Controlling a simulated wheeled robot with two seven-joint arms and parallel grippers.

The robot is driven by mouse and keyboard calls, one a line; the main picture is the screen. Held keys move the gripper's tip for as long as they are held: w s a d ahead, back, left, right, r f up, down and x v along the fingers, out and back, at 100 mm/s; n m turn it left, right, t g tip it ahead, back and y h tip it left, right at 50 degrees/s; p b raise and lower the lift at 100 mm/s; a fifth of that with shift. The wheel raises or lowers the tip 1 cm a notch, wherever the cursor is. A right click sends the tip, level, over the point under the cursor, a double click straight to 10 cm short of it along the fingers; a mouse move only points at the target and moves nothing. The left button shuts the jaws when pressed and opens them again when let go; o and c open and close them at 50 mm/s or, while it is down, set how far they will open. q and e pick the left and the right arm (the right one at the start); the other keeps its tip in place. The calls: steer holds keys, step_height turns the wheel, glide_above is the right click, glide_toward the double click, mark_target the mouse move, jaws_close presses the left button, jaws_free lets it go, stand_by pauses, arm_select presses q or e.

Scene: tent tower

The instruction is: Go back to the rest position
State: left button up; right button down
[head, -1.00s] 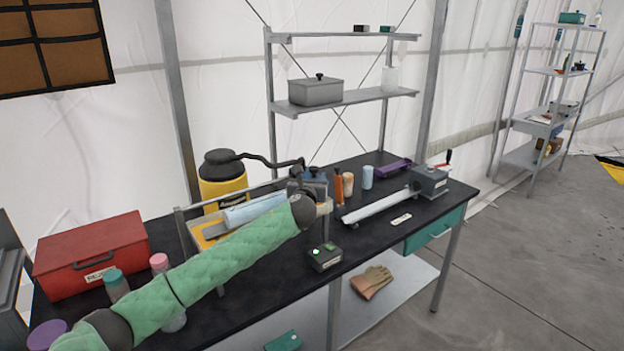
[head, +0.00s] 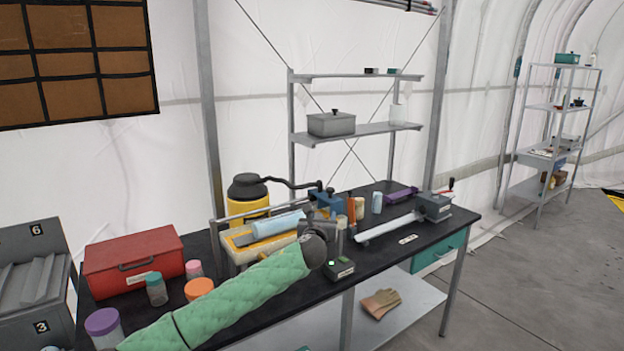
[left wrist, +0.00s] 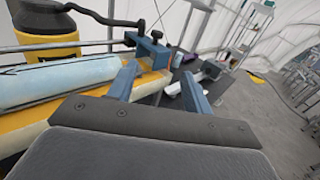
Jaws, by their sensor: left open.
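My left arm, in a green quilted sleeve, reaches in from the bottom left over the black workbench (head: 245,340) in the head view. My left gripper (head: 335,224) is beyond the dark wrist, partly hidden by it. In the left wrist view the two blue-grey fingers (left wrist: 160,88) stand apart with nothing held between them. They are near a light-blue roll (head: 272,224) on a yellow-and-white device and a blue clamp block (head: 325,201). I cannot tell whether they touch anything. My right gripper does not show.
A red toolbox (head: 130,262) and several lidded jars stand at the bench's left. A yellow tank (head: 247,206) is behind. A small black button box (head: 340,268) lies near the wrist. A crank box (head: 433,206) with a pale rail stands right. Open floor (head: 530,290) lies right.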

arm_select(q)
steer(key=s+a+f+n+g+y, duration=0.1)
steer(key=s+a+f+n+g, duration=0.2)
steer(key=s+f+n, duration=0.75)
steer(key=s+a+f+n+g+y, duration=0.1)
steer(key=s+a+f+n+g, duration=0.2)
steer(key=s+f+n, duration=0.7)
steer(key=s+a+f+n+g, duration=0.3)
steer(key=s+a+f+n, duration=0.25)
steer(key=s, duration=0.85)
steer(key=s+a+f+n+g+y, duration=0.15)
steer(key=s+a+f+n, duration=0.45)
steer(key=s, duration=0.8)
steer(key=s+a+f+n+g, duration=0.35)
steer(key=s+a, duration=0.35)
steer(key=s, duration=0.8)
step_height(320, 180, down, 23)
steer(key=w+d+g, duration=0.1)
steer(key=w+d, duration=0.1)
steer(key=w, duration=0.1)
steer(key=s+f, duration=0.4)
steer(key=f, duration=0.8)
steer(key=s+f, duration=0.4)
steer(key=f, duration=0.8)
steer(key=shift+s+f+g, duration=0.15)
steer(key=shift+s+g, duration=0.25)
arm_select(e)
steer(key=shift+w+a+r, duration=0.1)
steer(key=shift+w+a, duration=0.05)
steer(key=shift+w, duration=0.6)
